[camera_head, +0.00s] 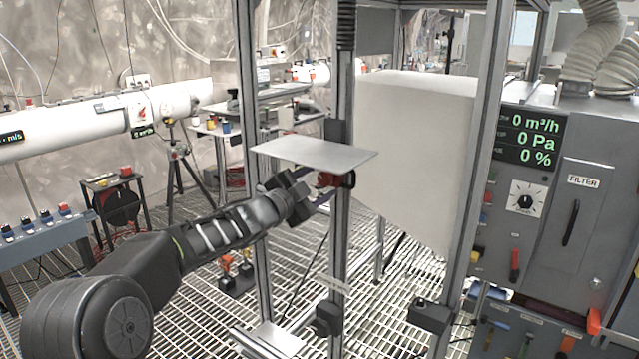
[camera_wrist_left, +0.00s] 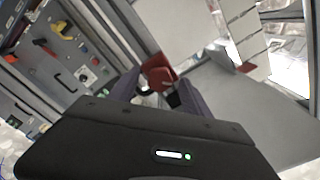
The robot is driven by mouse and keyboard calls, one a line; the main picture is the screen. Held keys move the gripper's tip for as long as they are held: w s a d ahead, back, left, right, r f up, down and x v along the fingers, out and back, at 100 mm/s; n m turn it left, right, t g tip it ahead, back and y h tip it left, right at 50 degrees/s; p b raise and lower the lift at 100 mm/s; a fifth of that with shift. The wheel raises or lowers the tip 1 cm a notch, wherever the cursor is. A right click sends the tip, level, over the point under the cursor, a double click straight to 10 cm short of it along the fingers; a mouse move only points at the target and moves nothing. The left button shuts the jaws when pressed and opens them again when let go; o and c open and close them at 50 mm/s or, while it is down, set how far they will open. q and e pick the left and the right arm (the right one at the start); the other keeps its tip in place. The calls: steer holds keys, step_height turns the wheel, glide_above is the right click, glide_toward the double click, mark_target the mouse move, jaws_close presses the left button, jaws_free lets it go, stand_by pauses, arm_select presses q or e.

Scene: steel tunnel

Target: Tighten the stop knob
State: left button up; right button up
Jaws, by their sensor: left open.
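The stop knob, a red knob (camera_head: 326,179) on a black block, sits on the upright metal post (camera_head: 342,240) just under a flat grey plate (camera_head: 314,153). My left gripper (camera_head: 314,190) reaches in from the left at the knob and is open. In the left wrist view the red knob (camera_wrist_left: 158,72) shows between the two spread fingers (camera_wrist_left: 156,88). I cannot tell whether the fingers touch it. Part of the knob is hidden by the gripper in the head view. My right gripper is not in view.
The grey plate juts out close above my left gripper. A large pale box (camera_head: 425,150) stands behind the post within the metal frame. A grey panel (camera_head: 545,200) with green readouts is at the right. The floor is open metal grating (camera_head: 200,310).

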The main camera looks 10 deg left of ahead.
arm_select(q)
steer(key=b+v, duration=0.1)
steer(key=v, duration=0.6)
steer(key=shift+s, duration=0.3)
steer(key=shift+a, duration=0.15)
steer(key=s+d+f+n+g+y, duration=0.1)
steer(key=s+d+f+n+g, duration=0.2)
steer(key=f, duration=0.9)
steer(key=s+d+f+n+g+y, duration=0.1)
steer(key=s+d+f+n, duration=0.2)
steer(key=f, duration=0.9)
steer(key=s+d+f+n+g+y, duration=0.1)
steer(key=s+d+f+n+g, duration=0.3)
steer(key=f, duration=0.8)
steer(key=s+d+f+n+g, duration=0.3)
steer(key=s+f, duration=0.8)
steer(key=s, duration=0.5)
steer(key=s+d+f+n+g, duration=0.2)
steer(key=s+f+g, duration=0.3)
steer(key=s+f, duration=0.6)
steer(key=s+d, duration=0.1)
steer(key=s, duration=0.4)
steer(key=shift+f+n, duration=0.4)
